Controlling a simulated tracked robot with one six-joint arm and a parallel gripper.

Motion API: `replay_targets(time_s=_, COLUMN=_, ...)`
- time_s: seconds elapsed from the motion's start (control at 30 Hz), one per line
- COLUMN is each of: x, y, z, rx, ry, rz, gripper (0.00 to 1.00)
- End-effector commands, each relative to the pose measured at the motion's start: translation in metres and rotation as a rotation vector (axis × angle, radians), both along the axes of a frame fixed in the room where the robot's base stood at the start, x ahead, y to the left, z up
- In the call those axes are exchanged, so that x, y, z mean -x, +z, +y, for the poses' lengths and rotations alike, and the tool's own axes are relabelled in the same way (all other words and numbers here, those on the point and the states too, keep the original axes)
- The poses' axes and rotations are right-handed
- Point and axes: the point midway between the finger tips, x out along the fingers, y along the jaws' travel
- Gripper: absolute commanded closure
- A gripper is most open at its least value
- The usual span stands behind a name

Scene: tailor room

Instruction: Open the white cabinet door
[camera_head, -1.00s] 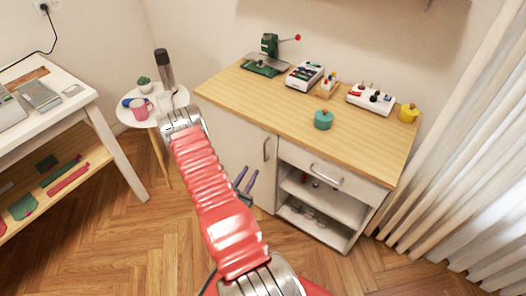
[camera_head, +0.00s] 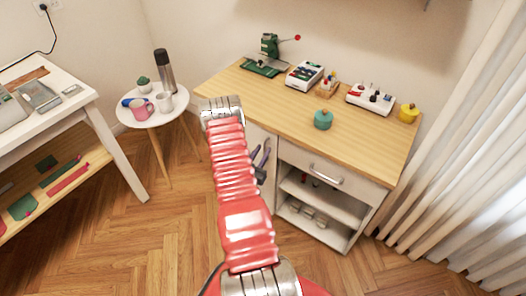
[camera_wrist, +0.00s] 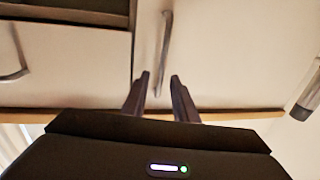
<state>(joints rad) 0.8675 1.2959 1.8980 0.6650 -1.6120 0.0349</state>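The white cabinet door (camera_wrist: 235,50) fills the right of the wrist view and looks shut. Its upright metal handle (camera_wrist: 164,45) is near the door's edge, beside the drawer and shelf side. My gripper (camera_wrist: 160,78) is open, with its two dark fingers apart. The handle's lower end in the picture shows between the fingers; I cannot tell how deep the fingers reach around it. In the head view my gripper (camera_head: 262,162) is in front of the door, and my red arm hides much of the door.
A drawer (camera_head: 325,172) and open shelves are on the right. A round side table (camera_head: 150,112) with mugs stands left. The floor in front is clear.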

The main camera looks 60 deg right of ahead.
Motion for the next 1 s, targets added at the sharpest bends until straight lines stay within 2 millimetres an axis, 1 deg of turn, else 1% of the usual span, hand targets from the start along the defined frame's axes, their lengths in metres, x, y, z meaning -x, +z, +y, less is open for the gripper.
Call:
replay_targets(time_s=0.1, x=-0.0001, y=0.0002, z=-0.006, rx=0.001, ry=0.0, rz=0.001, gripper=0.74)
replay_targets(time_s=0.37, x=-0.0003, y=0.0, z=-0.0067, rx=0.0, ry=0.0, rz=0.001, gripper=0.74)
replay_targets(time_s=0.77, x=-0.0004, y=0.0, z=-0.0064, rx=0.0, ry=0.0, rz=0.001, gripper=1.0)
replay_targets(time_s=1.0, x=-0.0001, y=0.0, z=-0.0064, rx=0.0, ry=0.0, rz=0.001, gripper=1.0)
